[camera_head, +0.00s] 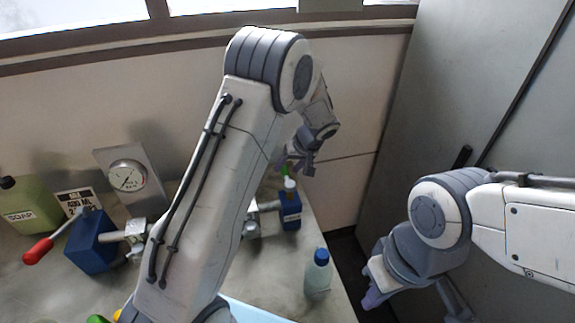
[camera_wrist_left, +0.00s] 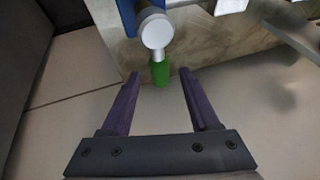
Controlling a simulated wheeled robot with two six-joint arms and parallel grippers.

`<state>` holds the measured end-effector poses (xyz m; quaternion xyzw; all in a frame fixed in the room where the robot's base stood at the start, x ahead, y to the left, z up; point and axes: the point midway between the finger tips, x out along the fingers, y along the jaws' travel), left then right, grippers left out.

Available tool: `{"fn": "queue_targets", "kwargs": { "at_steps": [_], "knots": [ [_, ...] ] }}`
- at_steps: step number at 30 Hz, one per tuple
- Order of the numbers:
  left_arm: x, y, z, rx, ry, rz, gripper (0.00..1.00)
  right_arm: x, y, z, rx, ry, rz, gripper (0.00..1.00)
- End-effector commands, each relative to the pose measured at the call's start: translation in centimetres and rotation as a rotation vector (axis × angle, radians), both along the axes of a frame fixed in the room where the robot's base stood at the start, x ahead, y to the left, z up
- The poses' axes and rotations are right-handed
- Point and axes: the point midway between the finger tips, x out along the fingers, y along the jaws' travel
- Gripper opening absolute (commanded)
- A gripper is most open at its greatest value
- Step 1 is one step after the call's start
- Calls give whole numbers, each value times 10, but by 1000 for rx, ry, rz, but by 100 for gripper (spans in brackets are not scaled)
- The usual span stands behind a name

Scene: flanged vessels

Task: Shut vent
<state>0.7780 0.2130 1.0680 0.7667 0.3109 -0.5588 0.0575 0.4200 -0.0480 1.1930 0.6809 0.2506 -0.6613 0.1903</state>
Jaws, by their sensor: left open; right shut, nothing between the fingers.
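A valve with a green handle (camera_wrist_left: 160,74) and a round pale end cap (camera_wrist_left: 155,31) is mounted on a blue body (camera_wrist_left: 128,14). In the head view this blue body (camera_head: 291,212) stands near the right end of the counter, and a bit of the green handle (camera_head: 285,171) shows by my left gripper (camera_head: 300,164). In the left wrist view my left gripper (camera_wrist_left: 160,86) is open. Its purple fingers lie either side of the green handle's tip in the picture; contact is not visible. My right gripper (camera_head: 374,294) is shut and empty, off the counter's right side. I cannot tell which part is the vent.
A second blue body (camera_head: 90,242) with a red handle (camera_head: 38,251) stands at left, beside a gauge (camera_head: 127,176), a label sign (camera_head: 80,202) and a green soap bottle (camera_head: 30,207). A blue-capped bottle (camera_head: 318,276) stands near the right edge. My left arm hides the middle counter.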

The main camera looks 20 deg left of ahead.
Motion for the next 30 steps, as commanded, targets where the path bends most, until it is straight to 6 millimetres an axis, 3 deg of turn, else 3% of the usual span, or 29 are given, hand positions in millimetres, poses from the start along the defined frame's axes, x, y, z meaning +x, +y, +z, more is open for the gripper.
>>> {"fn": "queue_targets", "kwargs": {
  "at_steps": [6,13,14,18,30],
  "knots": [
    [2,6,-12,-1,0,0,62,0,0,5,0,0,1,0],
    [3,6,-13,-2,-1,-1,62,0,0,4,0,0,1,0],
    [3,6,-13,-2,-1,-1,54,0,0,4,0,0,1,0],
    [3,5,-13,-2,-1,-1,0,0,0,4,0,0,1,0],
    [3,5,-12,-2,-1,-1,0,0,0,5,0,0,1,0]
  ]
}}
